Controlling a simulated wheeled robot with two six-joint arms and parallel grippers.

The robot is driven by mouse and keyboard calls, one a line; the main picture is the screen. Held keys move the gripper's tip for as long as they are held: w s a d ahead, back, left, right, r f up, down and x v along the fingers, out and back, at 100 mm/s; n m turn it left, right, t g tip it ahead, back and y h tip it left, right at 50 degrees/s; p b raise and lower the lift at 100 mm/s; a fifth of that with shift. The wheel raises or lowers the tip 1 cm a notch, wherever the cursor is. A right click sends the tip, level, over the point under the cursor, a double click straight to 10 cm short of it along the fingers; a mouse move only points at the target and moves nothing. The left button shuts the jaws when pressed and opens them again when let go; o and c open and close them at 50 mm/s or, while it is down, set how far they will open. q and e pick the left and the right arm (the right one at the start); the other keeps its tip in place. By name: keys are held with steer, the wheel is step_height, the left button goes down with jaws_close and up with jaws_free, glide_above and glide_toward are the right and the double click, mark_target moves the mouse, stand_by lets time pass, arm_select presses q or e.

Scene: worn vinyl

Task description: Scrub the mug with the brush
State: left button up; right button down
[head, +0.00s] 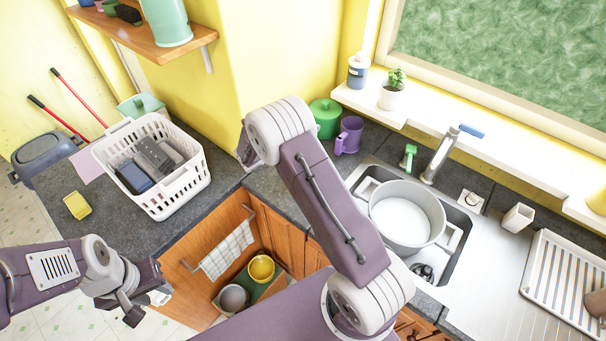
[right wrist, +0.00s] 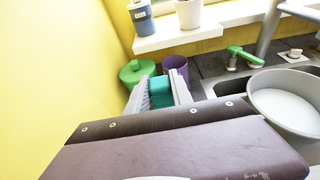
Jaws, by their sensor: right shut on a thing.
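The purple mug (head: 348,135) stands on the dark counter left of the sink, by the wall. It also shows in the right wrist view (right wrist: 175,66), just beyond my right gripper (right wrist: 161,95). That gripper is shut on a teal thing (right wrist: 160,90) held between its pale ridged jaws; I see no bristles, so I cannot tell if it is the brush. In the head view my right arm hides this gripper. My left gripper (head: 147,303) is low at the left, in front of the counter, its fingers apart and nothing seen between them.
A green lidded canister (head: 325,117) stands beside the mug. A grey pot (head: 405,216) sits in the sink, with a tap (head: 440,155) and a small green fixture (head: 409,156) behind. A windowsill (head: 475,125) overhangs behind.

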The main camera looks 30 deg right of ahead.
steer(key=shift+a+f, duration=0.1)
steer(key=shift+a, duration=1.05)
steer(key=shift+s+d, duration=0.25)
steer(key=shift+s, duration=0.25)
steer(key=shift+s+d, duration=0.25)
steer(key=shift+s, duration=0.25)
